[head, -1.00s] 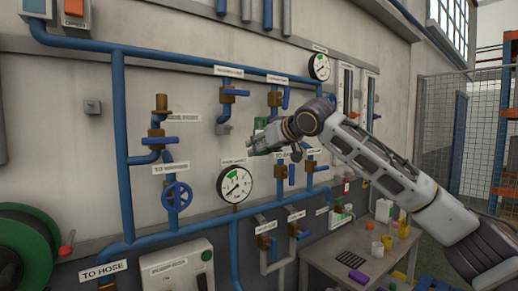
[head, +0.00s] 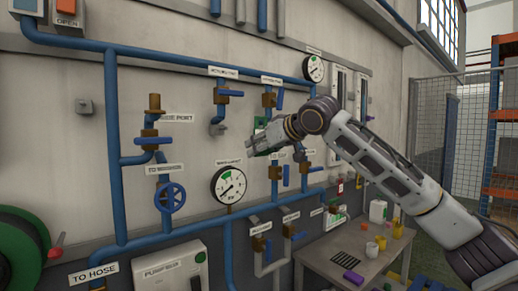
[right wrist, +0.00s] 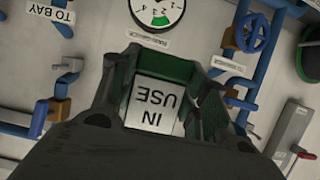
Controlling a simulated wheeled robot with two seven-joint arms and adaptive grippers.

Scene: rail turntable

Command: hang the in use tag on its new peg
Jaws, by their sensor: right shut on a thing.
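My right gripper (head: 252,148) is shut on the in use tag (right wrist: 153,106), a white plate with black lettering and green around it. In the right wrist view the lettering is upside down between the two fingers. In the head view the gripper is in front of the pipe wall, right of and above the lower gauge, and mostly hides the tag. A small grey plate with a stub (head: 84,106) is on the wall at the left. A grey fitting (head: 217,129) is left of the gripper. I cannot tell which is the new peg. My left gripper is not in view.
Blue pipes (head: 115,150) and valves cover the wall. The lower gauge (head: 229,185) also shows in the right wrist view (right wrist: 158,10). A blue handwheel (head: 170,198) projects from the pipes. A table (head: 335,250) with cups and a purple block stands at the lower right.

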